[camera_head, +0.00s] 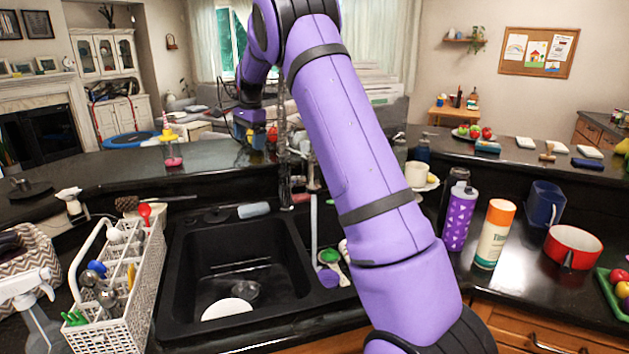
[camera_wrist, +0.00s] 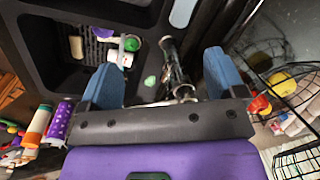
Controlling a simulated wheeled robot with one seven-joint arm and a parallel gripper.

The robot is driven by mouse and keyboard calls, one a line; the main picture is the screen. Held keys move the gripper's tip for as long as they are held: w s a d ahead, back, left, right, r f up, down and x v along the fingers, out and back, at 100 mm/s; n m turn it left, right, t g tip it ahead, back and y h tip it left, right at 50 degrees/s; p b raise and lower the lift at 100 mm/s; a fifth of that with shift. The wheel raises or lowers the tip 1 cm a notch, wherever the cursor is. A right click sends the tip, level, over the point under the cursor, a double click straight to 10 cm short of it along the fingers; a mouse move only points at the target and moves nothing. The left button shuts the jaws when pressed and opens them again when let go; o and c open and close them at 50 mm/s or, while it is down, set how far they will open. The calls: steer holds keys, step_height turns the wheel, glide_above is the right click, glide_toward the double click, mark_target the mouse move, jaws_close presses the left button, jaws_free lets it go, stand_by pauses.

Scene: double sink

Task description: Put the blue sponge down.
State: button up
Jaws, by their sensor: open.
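A pale blue-grey oblong (camera_head: 254,210), possibly the blue sponge, lies on the sink's back rim, left of the faucet. It also seems to show at the top edge of the wrist view (camera_wrist: 182,12). My gripper (camera_wrist: 163,78) is open, its two blue fingers wide apart with nothing held between them. In the head view my gripper (camera_head: 250,122) is beyond the sink, near the raised ledge, partly hidden by the faucet and clutter. It is apart from the oblong.
The faucet (camera_wrist: 175,70) shows between my fingers in the wrist view. The black double sink (camera_head: 185,275) holds a white plate (camera_head: 227,309). A white dish rack (camera_head: 105,325) stands at left. A purple bottle (camera_head: 459,217), an orange-capped bottle (camera_head: 494,235) and a red pot (camera_head: 573,247) stand at right.

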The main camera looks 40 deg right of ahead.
steer(key=s+a+r+n+t, duration=0.1)
steer(key=s+a+r+n, duration=0.4)
steer(key=s, duration=0.7)
steer(key=s+a+r+n+t, duration=0.1)
steer(key=s+a+r+n, duration=0.2)
steer(key=s+a+r, duration=0.6)
steer(key=s+a+f+n, duration=0.1)
steer(key=s+f+n, duration=0.2)
steer(key=s, duration=1)
steer(key=s+a+f+n+t, duration=0.1)
steer(key=s+f+n, duration=0.3)
steer(key=s, duration=0.9)
steer(key=shift+s+a+n+t+h, duration=0.3)
steer(key=shift+a+n, duration=0.3)
steer(key=shift+n, duration=0.5)
